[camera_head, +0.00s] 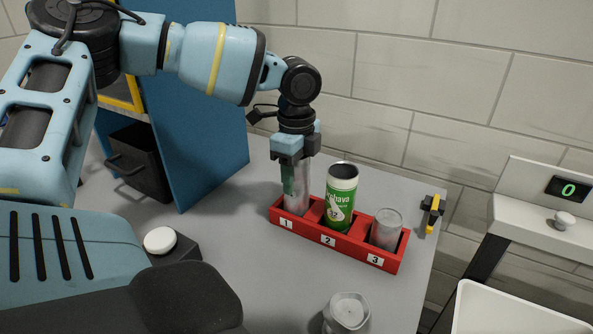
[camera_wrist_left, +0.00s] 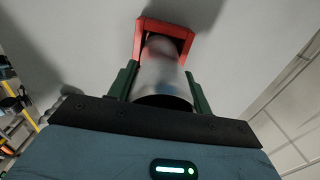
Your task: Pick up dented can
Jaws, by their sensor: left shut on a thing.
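My left gripper (camera_head: 297,176) points down, shut on a plain silver can (camera_head: 296,202) in slot 1 of the red rack (camera_head: 330,242). In the left wrist view the green fingers (camera_wrist_left: 162,82) flank this can (camera_wrist_left: 161,72), with part of the red rack (camera_wrist_left: 163,27) beyond it. I cannot tell whether this can is dented. A green printed can (camera_head: 341,197) stands in slot 2 and a shorter grey can (camera_head: 386,229) in slot 3. My right gripper is not in view.
A white round button on a dark box (camera_head: 160,240) is left of the rack. A blue panel (camera_head: 195,120) and black bin (camera_head: 138,162) stand behind. A yellow-black device (camera_head: 431,213) is at the right table edge. A scale display (camera_head: 568,189) and white bin (camera_head: 515,310) are further right.

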